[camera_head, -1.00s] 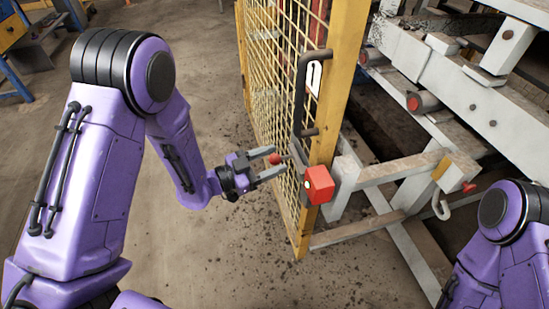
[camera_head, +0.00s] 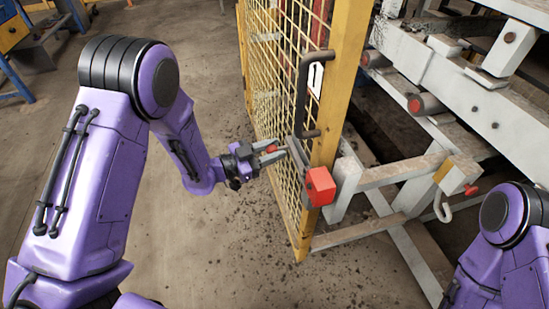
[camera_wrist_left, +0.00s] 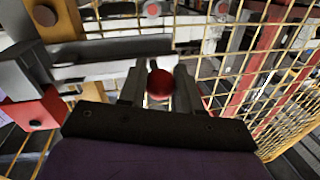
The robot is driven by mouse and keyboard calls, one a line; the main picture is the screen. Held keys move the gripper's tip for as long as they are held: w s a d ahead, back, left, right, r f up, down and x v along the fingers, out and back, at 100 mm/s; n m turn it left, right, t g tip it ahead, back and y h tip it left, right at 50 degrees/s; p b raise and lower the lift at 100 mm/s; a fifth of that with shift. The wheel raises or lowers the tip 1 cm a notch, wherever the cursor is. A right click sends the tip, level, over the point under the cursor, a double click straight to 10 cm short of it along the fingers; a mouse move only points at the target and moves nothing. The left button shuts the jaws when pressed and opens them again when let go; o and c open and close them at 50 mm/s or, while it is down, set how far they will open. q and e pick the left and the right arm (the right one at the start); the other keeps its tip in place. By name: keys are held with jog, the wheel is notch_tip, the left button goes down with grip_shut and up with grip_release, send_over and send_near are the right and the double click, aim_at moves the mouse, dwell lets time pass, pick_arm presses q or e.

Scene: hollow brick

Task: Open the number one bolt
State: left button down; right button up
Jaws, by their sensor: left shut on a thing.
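My left gripper (camera_head: 274,152) is shut on a small red knob (camera_head: 271,149) beside the yellow mesh gate. In the left wrist view the red knob (camera_wrist_left: 160,82) sits between the two fingers, and a grey metal bar (camera_wrist_left: 95,71) lies just beyond it. In the head view a grey bolt plate (camera_head: 299,160) runs down the gate's edge to a red block (camera_head: 320,187). The red block also shows at the left of the left wrist view (camera_wrist_left: 35,112). My right arm is at the lower right of the head view, but its gripper is outside the picture.
The yellow mesh gate (camera_head: 340,75) has a black handle (camera_head: 302,95) and a white label (camera_head: 316,78). White steel frames (camera_head: 440,70) and a hook (camera_head: 442,208) stand to its right. The concrete floor (camera_head: 210,260) left of the gate is clear.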

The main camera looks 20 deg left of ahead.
pick_arm(q)
jog(key=c, duration=0.8)
grip_release()
jog(key=v, duration=1)
jog(key=shift+s+a, duration=0.2)
